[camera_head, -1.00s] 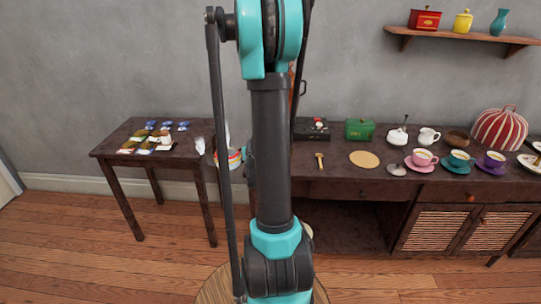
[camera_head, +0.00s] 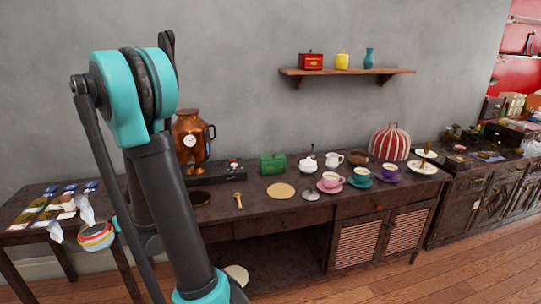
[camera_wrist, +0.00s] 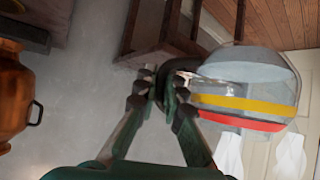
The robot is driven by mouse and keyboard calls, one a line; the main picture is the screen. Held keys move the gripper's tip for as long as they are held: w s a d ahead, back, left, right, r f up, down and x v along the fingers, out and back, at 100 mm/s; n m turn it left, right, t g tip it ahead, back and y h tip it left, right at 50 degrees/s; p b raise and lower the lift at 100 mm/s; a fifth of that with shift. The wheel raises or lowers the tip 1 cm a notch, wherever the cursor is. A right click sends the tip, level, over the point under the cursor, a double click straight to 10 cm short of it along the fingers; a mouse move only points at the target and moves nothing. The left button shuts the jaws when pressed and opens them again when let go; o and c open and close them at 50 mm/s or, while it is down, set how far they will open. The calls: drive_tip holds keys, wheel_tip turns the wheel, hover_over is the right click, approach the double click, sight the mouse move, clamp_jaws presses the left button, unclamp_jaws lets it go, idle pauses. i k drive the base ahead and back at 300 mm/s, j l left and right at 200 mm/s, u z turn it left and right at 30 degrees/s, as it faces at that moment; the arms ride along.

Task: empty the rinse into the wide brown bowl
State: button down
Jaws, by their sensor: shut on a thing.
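My gripper (camera_wrist: 162,88) is shut on the dark handle of a banded pot (camera_wrist: 245,105). The pot has a pale grey part and yellow, white and red bands. In the head view the banded pot (camera_head: 96,237) hangs at the lower left, beside the small table's right end. My arm hides most of the gripper there. Any liquid in the pot is hidden. A brown bowl (camera_head: 358,157) stands at the back of the long sideboard, left of the striped cosy. A dark round dish-like thing (camera_head: 200,198) lies further left; I cannot tell if it is a bowl.
The long sideboard (camera_head: 290,222) holds a copper urn (camera_head: 190,140), a green box (camera_head: 272,164), a round mat (camera_head: 281,191), three cups with saucers and a striped cosy (camera_head: 390,143). The small table (camera_head: 22,236) is at left. Open floor (camera_head: 455,270) lies at the lower right.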

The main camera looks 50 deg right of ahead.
sight(358, 159)
drive_tip(key=k+l+z, duration=0.45)
drive_tip(key=z, duration=0.75)
drive_tip(key=k+l, duration=0.05)
drive_tip(key=k, duration=0.05)
